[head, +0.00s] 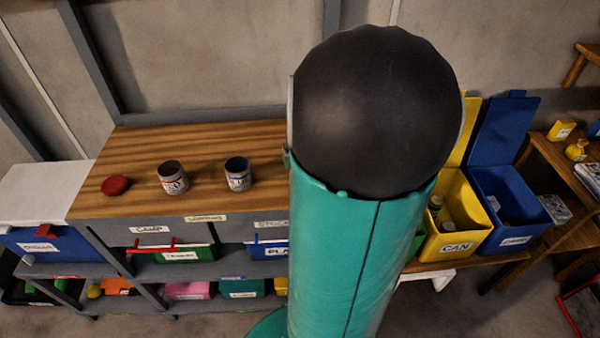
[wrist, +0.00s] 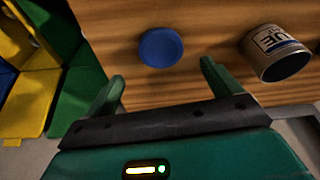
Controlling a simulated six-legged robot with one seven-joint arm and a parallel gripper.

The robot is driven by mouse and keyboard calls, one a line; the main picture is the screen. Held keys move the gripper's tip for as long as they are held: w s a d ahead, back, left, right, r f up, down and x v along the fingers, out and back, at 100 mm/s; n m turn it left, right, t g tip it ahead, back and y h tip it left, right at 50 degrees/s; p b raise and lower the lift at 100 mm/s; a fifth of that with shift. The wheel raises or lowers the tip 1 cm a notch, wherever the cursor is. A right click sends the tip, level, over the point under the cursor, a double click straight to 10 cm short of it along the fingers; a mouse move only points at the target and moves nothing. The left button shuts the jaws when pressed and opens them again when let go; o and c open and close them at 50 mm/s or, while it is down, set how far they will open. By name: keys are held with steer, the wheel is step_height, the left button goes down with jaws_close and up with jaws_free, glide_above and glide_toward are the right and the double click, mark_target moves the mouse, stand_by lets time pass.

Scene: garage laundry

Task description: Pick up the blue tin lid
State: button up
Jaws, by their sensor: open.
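The blue tin lid (wrist: 161,47) lies flat on the wooden bench top in the wrist view. My gripper (wrist: 158,82) is open and empty, and its two green fingers point toward the lid, which sits just beyond the fingertips and between their lines. In the head view my own arm hides the blue lid and the gripper. An open tin with a blue band (wrist: 276,54) stands to the right of the lid; a tin with blue marking also shows in the head view (head: 238,174). A red lid (head: 115,186) and a tin with red marking (head: 173,178) are further left.
The wooden bench top (head: 135,150) is clear around the blue lid. Beyond the bench's right end stand an open yellow bin (head: 458,222) and an open blue bin (head: 510,210). A green bin (wrist: 82,90) is left of my gripper. Shelves with labelled boxes are under the bench.

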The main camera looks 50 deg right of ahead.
steer(key=shift+a+x, duration=0.2)
steer(key=shift+x, duration=3.05)
steer(key=c, duration=1.1)
